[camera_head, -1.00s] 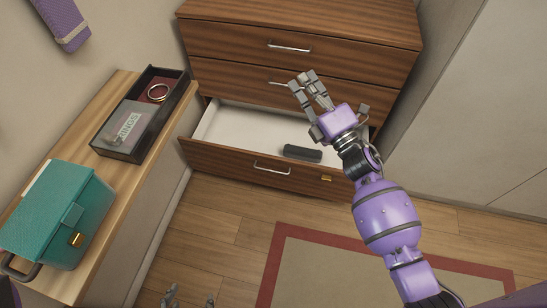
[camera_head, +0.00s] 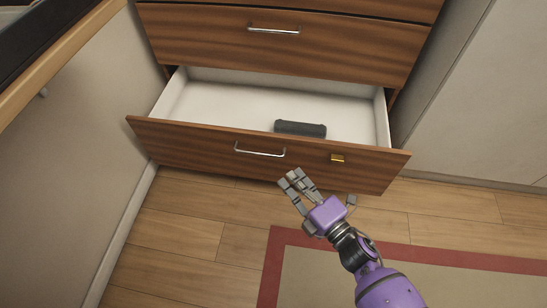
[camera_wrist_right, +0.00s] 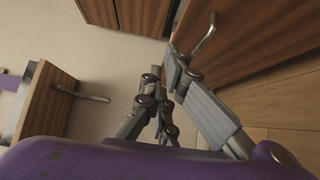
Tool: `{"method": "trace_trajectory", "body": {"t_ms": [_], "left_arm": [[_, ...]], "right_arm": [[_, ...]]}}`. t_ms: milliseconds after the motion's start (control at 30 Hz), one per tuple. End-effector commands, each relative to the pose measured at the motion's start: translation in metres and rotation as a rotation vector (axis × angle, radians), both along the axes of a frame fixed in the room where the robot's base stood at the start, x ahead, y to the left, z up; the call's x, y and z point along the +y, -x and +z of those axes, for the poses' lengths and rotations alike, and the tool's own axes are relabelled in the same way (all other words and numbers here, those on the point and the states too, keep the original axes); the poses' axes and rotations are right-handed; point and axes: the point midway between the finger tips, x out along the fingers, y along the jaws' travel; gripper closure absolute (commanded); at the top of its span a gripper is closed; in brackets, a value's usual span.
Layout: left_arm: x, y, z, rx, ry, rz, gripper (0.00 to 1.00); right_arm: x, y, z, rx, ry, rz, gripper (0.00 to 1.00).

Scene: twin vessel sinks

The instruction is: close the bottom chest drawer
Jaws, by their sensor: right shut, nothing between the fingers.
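The bottom chest drawer is pulled out, its white interior exposed behind a brown wooden front (camera_head: 200,146). A silver bar handle (camera_head: 259,150) sits near the middle of that front. A small brass fitting (camera_head: 337,158) is to its right. My right gripper (camera_head: 289,178) is shut and empty, just below and right of the handle in the head view. I cannot tell whether it touches the front. In the right wrist view my right gripper (camera_wrist_right: 167,88) is beside a wooden front (camera_wrist_right: 250,40) with a bar handle (camera_wrist_right: 205,37). My left gripper is out of view.
A dark grey oblong object (camera_head: 300,129) lies inside the drawer. The drawer above (camera_head: 190,37) is shut. A wooden-topped side cabinet (camera_head: 75,50) stands left. A red-bordered rug (camera_head: 330,277) and open wood floor (camera_head: 190,240) lie in front.

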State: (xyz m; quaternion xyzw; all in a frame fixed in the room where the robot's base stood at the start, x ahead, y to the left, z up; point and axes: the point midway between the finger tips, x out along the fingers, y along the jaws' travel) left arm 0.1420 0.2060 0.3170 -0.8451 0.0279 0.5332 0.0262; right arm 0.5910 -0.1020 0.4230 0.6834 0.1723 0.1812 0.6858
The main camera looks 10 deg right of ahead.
Motion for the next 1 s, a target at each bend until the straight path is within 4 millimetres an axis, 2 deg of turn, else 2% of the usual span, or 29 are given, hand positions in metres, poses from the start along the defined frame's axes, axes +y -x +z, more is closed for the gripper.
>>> {"method": "trace_trajectory", "body": {"t_ms": [33,67,267,367,733,1000], "left_arm": [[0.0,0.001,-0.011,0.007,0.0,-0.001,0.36],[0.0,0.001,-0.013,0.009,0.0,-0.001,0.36],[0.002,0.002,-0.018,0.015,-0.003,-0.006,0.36],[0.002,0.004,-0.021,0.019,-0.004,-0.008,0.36],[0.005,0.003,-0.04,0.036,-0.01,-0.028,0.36],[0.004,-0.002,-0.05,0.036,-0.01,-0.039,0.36]], "right_arm": [[0.0,0.001,-0.017,0.009,-0.001,0.0,1.0],[0.0,0.001,-0.02,0.011,-0.001,0.0,1.0],[0.005,-0.007,-0.025,0.012,-0.001,0.001,1.0],[0.012,-0.02,-0.024,0.011,-0.001,0.002,1.0],[0.05,-0.088,-0.026,0.013,0.0,0.001,1.0],[0.039,-0.12,-0.025,0.014,0.002,0.001,1.0]]}}
